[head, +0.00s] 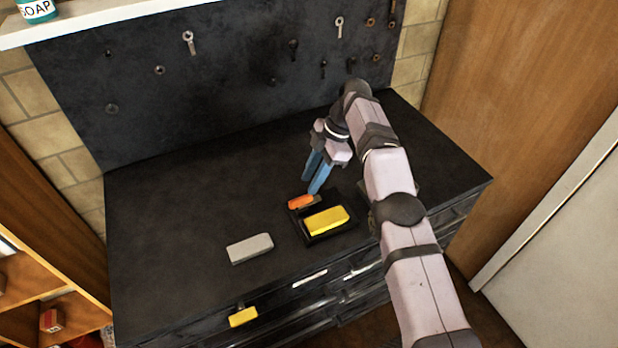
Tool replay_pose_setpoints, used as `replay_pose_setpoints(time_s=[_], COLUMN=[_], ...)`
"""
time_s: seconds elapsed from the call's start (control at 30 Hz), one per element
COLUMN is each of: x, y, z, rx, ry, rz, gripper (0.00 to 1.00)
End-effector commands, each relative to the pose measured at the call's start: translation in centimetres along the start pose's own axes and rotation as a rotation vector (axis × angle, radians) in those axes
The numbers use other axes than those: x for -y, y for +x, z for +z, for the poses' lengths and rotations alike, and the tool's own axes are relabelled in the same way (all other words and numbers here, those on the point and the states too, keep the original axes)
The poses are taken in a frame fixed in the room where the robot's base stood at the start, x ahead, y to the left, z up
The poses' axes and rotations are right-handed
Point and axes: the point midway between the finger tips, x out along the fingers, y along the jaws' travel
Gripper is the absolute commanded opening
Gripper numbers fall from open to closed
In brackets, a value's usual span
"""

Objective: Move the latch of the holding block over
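The holding block (316,240) is a dark, low fixture on the black bench top, right of centre in the head view. A yellow block (327,220) sits in it. The orange latch (300,202) is at its back left corner. My gripper (310,186) points down with two blue fingers just behind and above the latch. The fingers stand a little apart with nothing seen between them. Whether a fingertip touches the latch, I cannot tell.
A grey block (250,248) lies on the bench left of the holding block. A yellow piece (243,317) is at the front drawers. A dark pegboard (220,75) with hanging tools stands behind. The bench's left part is clear. My arm crosses the right side.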

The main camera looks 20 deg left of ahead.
Motion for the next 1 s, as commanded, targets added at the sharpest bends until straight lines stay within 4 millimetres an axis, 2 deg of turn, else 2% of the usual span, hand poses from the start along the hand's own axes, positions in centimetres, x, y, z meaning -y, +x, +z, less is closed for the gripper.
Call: replay_pose_setpoints(time_s=[0.13,0.77,1.0], x=[0.0,0.0,0.4], y=[-0.8,-0.8,-2.5], z=[-0.1,0.0,1.7], rx=[0.0,0.0,0.022], ry=[0.0,0.0,0.149], rz=[0.0,0.0,0.015], gripper=[0.3,0.3,0.3])
